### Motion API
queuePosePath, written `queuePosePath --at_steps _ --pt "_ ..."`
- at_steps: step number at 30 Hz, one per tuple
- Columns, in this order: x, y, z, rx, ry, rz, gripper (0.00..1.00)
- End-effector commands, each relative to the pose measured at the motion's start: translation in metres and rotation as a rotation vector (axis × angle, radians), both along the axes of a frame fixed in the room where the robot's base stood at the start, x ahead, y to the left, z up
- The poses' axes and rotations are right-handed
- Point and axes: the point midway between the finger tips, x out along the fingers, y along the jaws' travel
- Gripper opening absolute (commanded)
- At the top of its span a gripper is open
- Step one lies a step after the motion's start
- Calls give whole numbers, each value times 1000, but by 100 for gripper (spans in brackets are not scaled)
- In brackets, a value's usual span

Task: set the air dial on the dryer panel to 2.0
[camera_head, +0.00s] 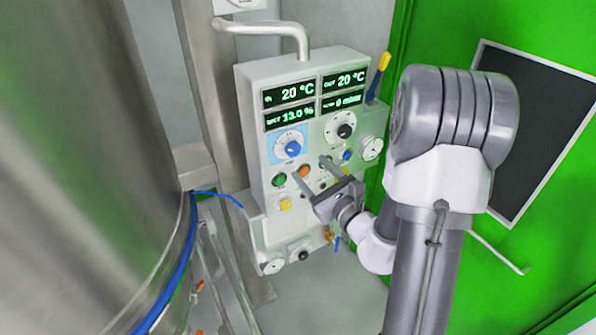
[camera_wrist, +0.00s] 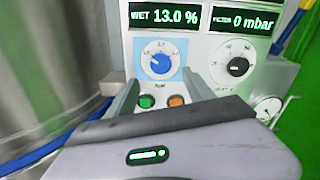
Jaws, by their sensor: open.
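The dryer panel (camera_head: 320,130) is a pale box with displays, dials and buttons. A blue knob (camera_head: 292,148) sits on a round white scale over a light-blue square; it also shows in the wrist view (camera_wrist: 160,63). The small scale numbers and the dial's name are too blurred to read surely. A black knob (camera_head: 345,131) on its own scale is to its right, also in the wrist view (camera_wrist: 238,66). My gripper (camera_head: 311,169) is open and empty in front of the panel. In the wrist view its fingertips (camera_wrist: 161,80) are apart, with the blue knob between and just above them.
A green button (camera_wrist: 147,101) and an orange button (camera_wrist: 177,100) sit below the blue knob, between my fingers. A yellow knob (camera_head: 285,204) is lower. A gauge (camera_head: 372,148) and a yellow-tipped lever (camera_head: 379,75) are at the right. A large steel vessel (camera_head: 90,150) stands left.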

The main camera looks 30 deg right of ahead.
Motion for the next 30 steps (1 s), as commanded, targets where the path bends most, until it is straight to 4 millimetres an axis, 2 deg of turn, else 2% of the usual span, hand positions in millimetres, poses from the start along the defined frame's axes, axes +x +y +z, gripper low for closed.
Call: queuePosePath --at_steps 1,3,9,20,27,29,30 --pt "15 3 9 1 -1 7 61" --pt "34 3 10 0 -2 6 61" --pt "64 3 9 1 -1 2 61" --pt "71 3 7 1 0 2 59" --pt "70 3 7 1 0 2 12" --pt "70 3 7 1 0 2 0" --pt "70 3 7 1 0 2 0"
